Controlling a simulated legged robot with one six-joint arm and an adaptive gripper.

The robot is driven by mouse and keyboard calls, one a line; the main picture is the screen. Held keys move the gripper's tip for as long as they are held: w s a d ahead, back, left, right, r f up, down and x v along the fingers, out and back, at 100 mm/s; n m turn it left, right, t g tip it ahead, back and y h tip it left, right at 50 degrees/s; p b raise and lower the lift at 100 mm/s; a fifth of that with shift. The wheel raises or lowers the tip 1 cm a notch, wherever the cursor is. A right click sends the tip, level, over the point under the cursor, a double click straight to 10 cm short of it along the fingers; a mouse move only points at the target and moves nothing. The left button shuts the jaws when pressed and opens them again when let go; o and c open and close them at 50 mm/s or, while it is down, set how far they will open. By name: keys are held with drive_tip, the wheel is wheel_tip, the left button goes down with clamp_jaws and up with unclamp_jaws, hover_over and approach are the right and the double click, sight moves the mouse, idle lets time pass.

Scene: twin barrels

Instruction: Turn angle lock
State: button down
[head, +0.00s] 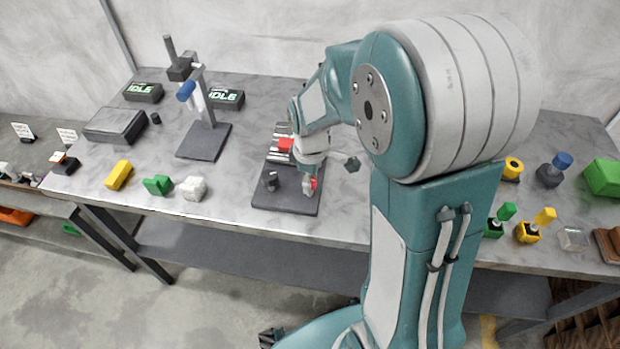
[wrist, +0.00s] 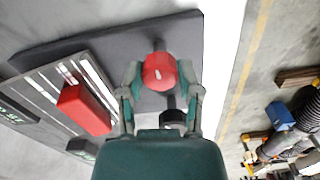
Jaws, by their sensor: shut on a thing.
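The angle lock is a dark base plate (head: 263,199) on the table, with a round red knob (wrist: 158,72) that has a white mark on top. In the head view a bit of red (head: 314,183) shows beside my gripper (head: 308,186). In the wrist view my gripper (wrist: 159,76) has one finger on each side of the red knob and is shut on it. A red block (wrist: 83,109) sits on a striped scale panel (wrist: 45,98) to the left; it also shows in the head view (head: 285,145). A black round knob (wrist: 173,117) is partly hidden below the gripped knob.
A lamp-like stand with a blue tip (head: 187,91) is left of the plate. Yellow (head: 118,175), green (head: 157,185) and white (head: 194,188) blocks lie near the front edge. More small parts stand at the right, behind my arm. The table between the blocks and plate is clear.

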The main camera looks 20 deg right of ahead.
drive_tip(key=shift+c, duration=1.5)
unclamp_jaws()
wheel_tip(320, 180, up, 12)
drive_tip(key=s+a+r+m+t, duration=0.1)
drive_tip(key=s+r+m+t, duration=0.1)
drive_tip(key=s+m, duration=0.3)
drive_tip(key=s+a+r+m+t, duration=0.1)
drive_tip(key=s+r+m+t, duration=0.2)
drive_tip(key=s, duration=0.7)
drive_tip(key=shift+s+r+m+t, duration=0.3)
drive_tip(key=shift+s+r+m, duration=0.1)
drive_tip(key=shift+m, duration=0.8)
